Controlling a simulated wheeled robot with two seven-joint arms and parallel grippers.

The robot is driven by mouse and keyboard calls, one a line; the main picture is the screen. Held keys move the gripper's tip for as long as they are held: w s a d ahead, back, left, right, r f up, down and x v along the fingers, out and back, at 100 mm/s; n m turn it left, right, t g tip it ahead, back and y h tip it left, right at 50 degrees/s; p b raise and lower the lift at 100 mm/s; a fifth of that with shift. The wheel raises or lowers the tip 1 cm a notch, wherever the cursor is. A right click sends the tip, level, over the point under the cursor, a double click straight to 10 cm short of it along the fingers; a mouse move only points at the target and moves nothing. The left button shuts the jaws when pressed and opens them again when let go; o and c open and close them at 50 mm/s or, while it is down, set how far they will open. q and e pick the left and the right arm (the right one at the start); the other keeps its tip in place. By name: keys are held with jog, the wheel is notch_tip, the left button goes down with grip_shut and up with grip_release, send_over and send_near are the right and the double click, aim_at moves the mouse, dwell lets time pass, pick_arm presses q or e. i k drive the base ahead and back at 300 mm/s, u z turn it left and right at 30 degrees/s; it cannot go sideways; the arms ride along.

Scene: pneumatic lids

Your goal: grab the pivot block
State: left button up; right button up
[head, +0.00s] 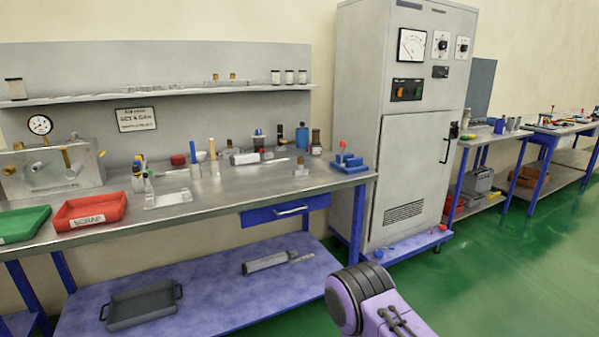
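I cannot tell for sure which thing is the pivot block. A small blue block-like piece with a red top (346,162) stands at the right end of the steel workbench (215,208). Several small parts and bottles stand along the bench's middle, among them a red piece (178,160) and a pale flat piece (168,199); they are too small to name. Neither gripper is in view. Only a purple and dark link of my own arm shows at the bottom, in front of the floor.
A red tray (90,212) and a green tray (22,224) sit at the bench's left. A grey cabinet (412,120) stands right of the bench. A dark tray (142,306) and a grey cylinder (270,262) lie on the lower shelf. Green floor is open at right.

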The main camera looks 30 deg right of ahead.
aim_at(301, 170)
jog(key=k, duration=1.3)
jog(key=z, duration=0.7)
jog(key=i, duration=0.7)
jog(key=z, duration=1.25)
jog(key=i, duration=0.95)
jog(key=z, duration=0.3)
jog(key=i, duration=1.3)
jog(key=u, duration=0.65)
jog(key=i, duration=0.85)
jog(key=u, duration=0.8)
